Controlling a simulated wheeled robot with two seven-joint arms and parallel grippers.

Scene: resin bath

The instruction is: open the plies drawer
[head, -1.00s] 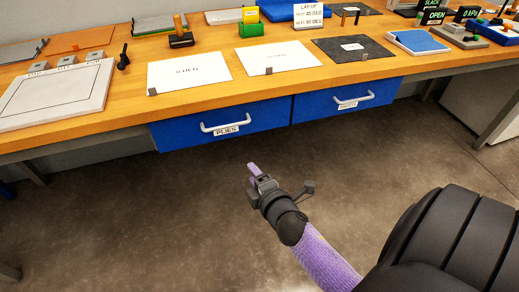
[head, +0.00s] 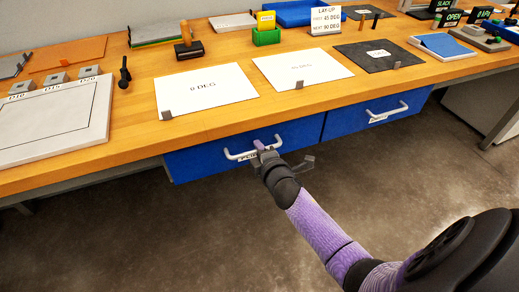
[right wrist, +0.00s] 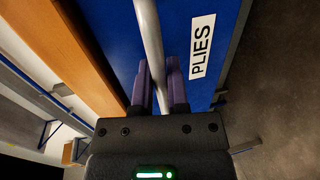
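The plies drawer (head: 200,162) is a blue drawer under the wooden bench, and its front looks closed. Its pale bar handle (head: 236,156) sits above a white label reading PLIES, which shows in the right wrist view (right wrist: 202,46). My right gripper (head: 262,146) is at the right part of this handle and hides some of the label. In the right wrist view, the handle bar (right wrist: 149,40) runs between the two purple fingers (right wrist: 158,88). The fingers lie close along both sides of the bar, with hardly any gap. My left gripper is not in view.
A second blue drawer (head: 350,125) with its own handle is on the right. On the bench (head: 140,130) above lie white sheets (head: 205,90), a dark sheet (head: 380,54) and a pale framed plate (head: 95,112). The floor in front of the drawers is clear.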

